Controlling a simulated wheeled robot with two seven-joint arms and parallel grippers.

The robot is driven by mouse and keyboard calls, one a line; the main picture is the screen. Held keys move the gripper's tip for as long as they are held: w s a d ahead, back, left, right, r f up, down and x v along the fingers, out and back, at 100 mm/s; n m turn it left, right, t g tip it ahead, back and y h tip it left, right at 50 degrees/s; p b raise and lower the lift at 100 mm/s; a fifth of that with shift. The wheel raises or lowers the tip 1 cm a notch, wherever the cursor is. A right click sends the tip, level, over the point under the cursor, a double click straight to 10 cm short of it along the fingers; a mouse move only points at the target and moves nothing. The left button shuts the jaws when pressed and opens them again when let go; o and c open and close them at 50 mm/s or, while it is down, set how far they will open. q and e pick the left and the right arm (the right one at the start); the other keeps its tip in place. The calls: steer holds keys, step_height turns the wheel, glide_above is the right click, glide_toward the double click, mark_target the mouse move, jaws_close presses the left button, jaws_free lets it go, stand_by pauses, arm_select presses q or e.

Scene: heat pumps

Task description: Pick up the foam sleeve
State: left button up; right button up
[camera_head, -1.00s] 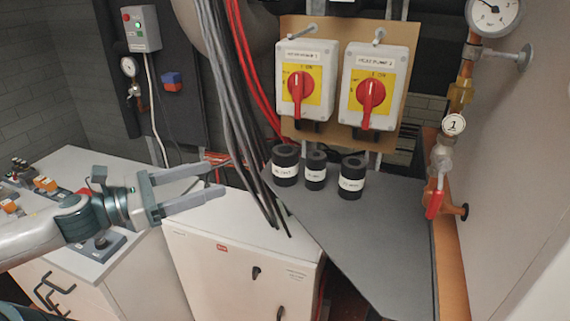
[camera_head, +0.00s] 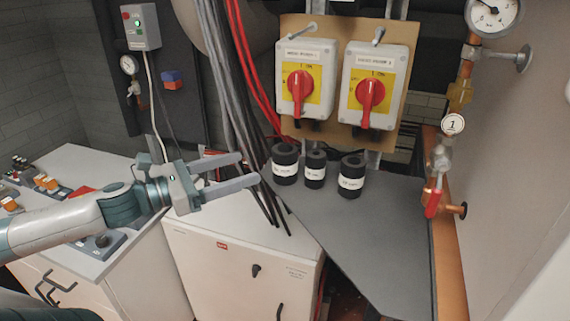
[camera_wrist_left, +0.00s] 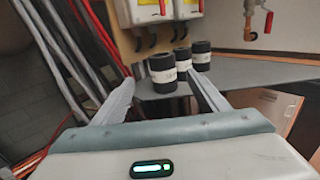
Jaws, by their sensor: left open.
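Three black foam sleeves with white labels stand upright on the grey shelf (camera_head: 385,240). In the head view they are the left sleeve (camera_head: 285,164), the smaller middle sleeve (camera_head: 315,165) and the right sleeve (camera_head: 351,176). My left gripper (camera_head: 250,170) is open and empty, pointing right, a little left of the left sleeve. In the left wrist view, the left sleeve (camera_wrist_left: 162,74) and middle sleeve (camera_wrist_left: 183,62) show between the open fingers, some way ahead. The right sleeve (camera_wrist_left: 201,56) stands beyond the right finger. The label text is too small to read.
Grey and red cables (camera_head: 240,110) hang close behind the left gripper. A white cabinet (camera_head: 235,265) stands below it. Two red rotary switches (camera_head: 301,88) are mounted behind the sleeves. A copper pipe with a red-handled valve (camera_head: 434,203) is at right. The front of the shelf is clear.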

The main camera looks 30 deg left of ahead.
mark_target(274, 160)
arm_select(q)
steer(key=shift+b+x, duration=0.3)
steer(key=shift+x, duration=2.1)
steer(key=shift+w+d, duration=0.1)
steer(key=shift+w, duration=0.05)
steer(key=shift+p+x, duration=0.75)
steer(key=shift+x, duration=1.3)
steer(key=shift+w+d+f, duration=0.1)
steer(key=shift+w+d, duration=0.1)
steer(key=shift+d, duration=0.15)
steer(key=c, duration=0.8)
